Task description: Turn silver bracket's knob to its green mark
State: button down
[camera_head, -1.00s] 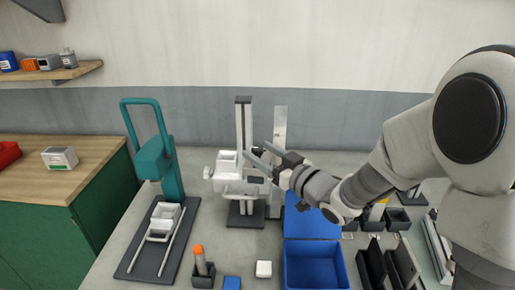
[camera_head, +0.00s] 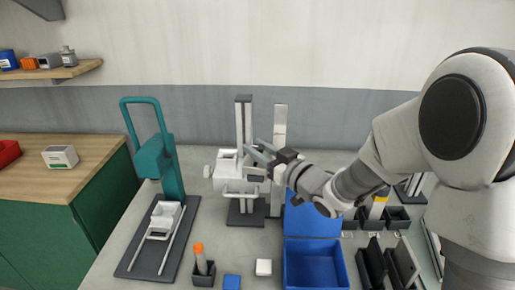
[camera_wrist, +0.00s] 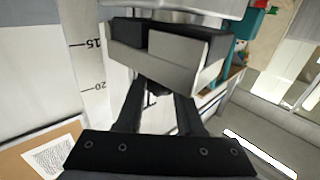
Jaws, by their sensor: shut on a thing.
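A stand with a dark post (camera_head: 243,125) and a white carriage (camera_head: 226,168) stands at the middle back of the bench. A pale silver upright (camera_head: 280,130) rises just right of it. My gripper (camera_head: 256,158) reaches in from the right, beside the carriage. In the wrist view my gripper (camera_wrist: 157,92) is shut on a small dark part, which I take for the knob, mostly hidden by the fingers and a black and white block (camera_wrist: 165,55). A white scale strip (camera_wrist: 92,70) marked 15 and 20 is on the left. I see no green mark.
A teal stand (camera_head: 155,158) with a white tray is at left. A blue box (camera_head: 315,240), a white block (camera_head: 264,267), a blue block (camera_head: 232,282) and an orange-topped tube (camera_head: 200,262) are in front. Black holders (camera_head: 372,265) stand at right.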

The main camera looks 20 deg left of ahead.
jog(key=shift+f+m+t+h+b, duration=0.2)
jog(key=shift+m+t+h+b, duration=0.25)
jog(key=shift+b, duration=0.85)
jog(key=m+t+h+b, duration=0.2)
jog(key=b, duration=0.2)
jog(key=shift+s+t, duration=0.1)
jog(key=shift+t, duration=0.25)
jog(key=m+t+h+b, duration=0.2)
jog(key=h+b, duration=0.1)
jog(key=shift+a, duration=0.1)
jog(key=shift+r+m+t+h+b, duration=0.25)
jog(key=shift+m+t+h+b, duration=0.4)
jog(key=shift+m+h, duration=0.8)
jog(key=m+h+p, duration=0.2)
jog(key=h, duration=0.2)
jog(key=m+t+h+p, duration=0.1)
jog(key=m+h+p, duration=0.1)
jog(key=h, duration=0.1)
jog(key=shift+r+h, duration=0.15)
jog(key=shift+h, duration=0.25)
jog(key=shift+m+g+h+p, duration=0.5)
jog(key=shift+m+h+p, duration=0.55)
jog(key=shift+h, duration=0.6)
jog(key=shift+m+g+h+p, duration=0.45)
jog(key=shift+m+h+p, duration=0.3)
jog(key=shift+m+h, duration=0.75)
jog(key=shift+d+h, duration=0.2)
jog(key=shift+h, duration=0.05)
